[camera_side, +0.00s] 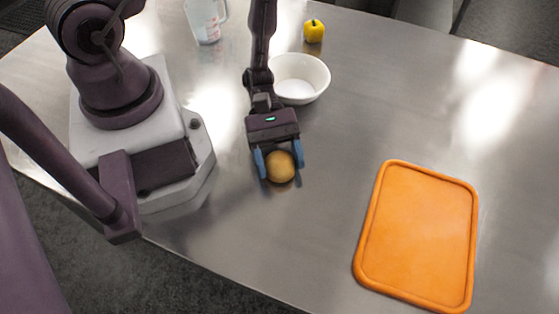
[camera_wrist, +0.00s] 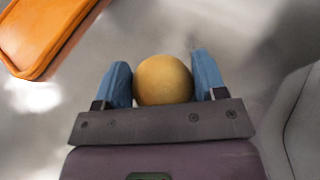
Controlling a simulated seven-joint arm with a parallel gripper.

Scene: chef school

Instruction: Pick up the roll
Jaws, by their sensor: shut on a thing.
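The roll (camera_side: 280,167) is a round, golden-brown ball near the middle of the steel table in the side view. My gripper (camera_side: 280,164) points down at it, with one blue finger on each side, and is shut on the roll. In the wrist view the roll (camera_wrist: 164,80) sits between the two blue fingertips of my gripper (camera_wrist: 163,80). The roll appears to be on or very close to the table; I cannot tell whether there is a gap beneath it.
A white bowl (camera_side: 318,78) stands just behind my gripper. A yellow pepper (camera_side: 314,31) and a clear measuring jug (camera_side: 206,20) are at the back. An orange cutting board (camera_side: 420,235) lies to the right; it also shows in the wrist view (camera_wrist: 45,30). The table between roll and board is clear.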

